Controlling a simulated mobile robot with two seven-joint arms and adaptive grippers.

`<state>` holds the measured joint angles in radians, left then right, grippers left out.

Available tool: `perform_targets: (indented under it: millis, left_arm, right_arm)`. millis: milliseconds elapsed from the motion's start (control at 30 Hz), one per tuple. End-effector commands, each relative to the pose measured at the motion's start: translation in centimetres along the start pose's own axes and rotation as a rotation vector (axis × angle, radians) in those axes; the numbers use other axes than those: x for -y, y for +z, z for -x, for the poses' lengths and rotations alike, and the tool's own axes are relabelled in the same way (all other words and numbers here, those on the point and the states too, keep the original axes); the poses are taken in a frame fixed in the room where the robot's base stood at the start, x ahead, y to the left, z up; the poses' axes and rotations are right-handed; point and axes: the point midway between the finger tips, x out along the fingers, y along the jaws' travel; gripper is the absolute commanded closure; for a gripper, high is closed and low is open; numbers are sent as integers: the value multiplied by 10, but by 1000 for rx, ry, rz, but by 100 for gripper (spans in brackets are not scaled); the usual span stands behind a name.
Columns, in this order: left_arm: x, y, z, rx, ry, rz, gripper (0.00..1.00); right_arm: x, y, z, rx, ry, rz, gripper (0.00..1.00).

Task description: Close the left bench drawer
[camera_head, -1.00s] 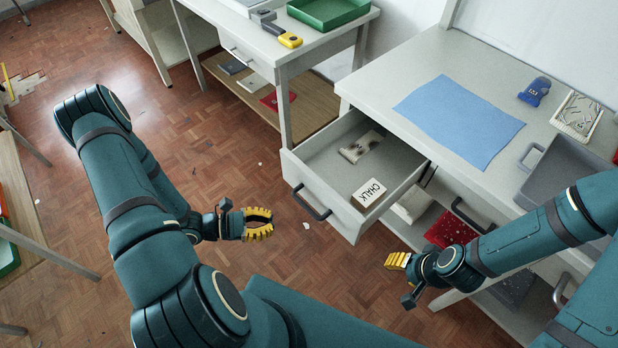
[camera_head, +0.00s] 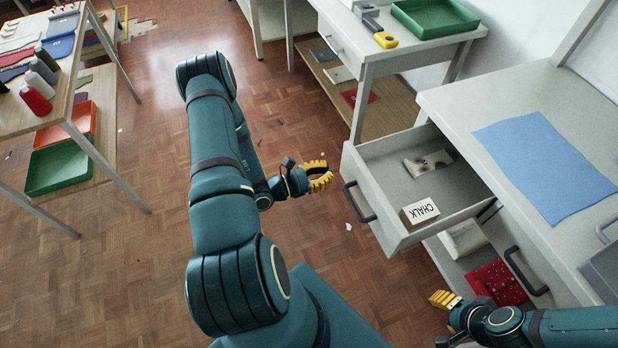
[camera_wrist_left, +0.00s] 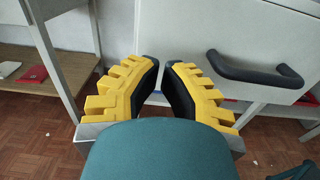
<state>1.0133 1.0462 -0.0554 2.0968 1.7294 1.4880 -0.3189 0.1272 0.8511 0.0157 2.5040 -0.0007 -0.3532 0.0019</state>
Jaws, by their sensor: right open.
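The left bench drawer is pulled out, its grey front (camera_head: 385,222) and dark handle (camera_head: 359,203) facing left. In it lie a box marked CHALK (camera_head: 419,212) and a pale, stained piece (camera_head: 428,162). My left gripper (camera_head: 322,176) is empty, its yellow fingers apart, a short way left of the handle and not touching it in the head view. In the left wrist view the fingers (camera_wrist_left: 162,68) point at the pale drawer front, with the handle (camera_wrist_left: 255,72) to their right. My right gripper (camera_head: 445,299) is open and empty below the drawer's near side.
The bench top (camera_head: 455,95) carries a blue cloth (camera_head: 555,165). Below are a second dark handle (camera_head: 525,272) and a red speckled item (camera_head: 497,282). A table with a green tray (camera_head: 435,17) stands behind.

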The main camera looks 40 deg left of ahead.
Motion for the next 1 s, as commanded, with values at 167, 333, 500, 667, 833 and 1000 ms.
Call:
perform_targets:
  millis: [167, 333, 500, 667, 833, 1000]
  left_arm:
    - [1, -1, -28, 1, -3, 0, 100]
    - [0, -1, -41, -1, -2, 0, 100]
    - [0, 0, -44, -1, -1, 0, 100]
    - [0, 0, -44, -1, -1, 0, 100]
    - [0, 0, -44, -1, -1, 0, 100]
    - [0, 0, -50, 0, -1, 0, 100]
  right_arm:
    - [-2, 0, -5, -2, 0, 0, 53]
    - [-2, -1, -6, -3, 0, 0, 53]
    - [-2, -1, -6, -4, 0, 0, 53]
    - [-2, -1, -6, -4, 0, 0, 53]
    - [-2, -1, -6, -4, 0, 0, 53]
    - [-2, -1, -6, -3, 0, 0, 53]
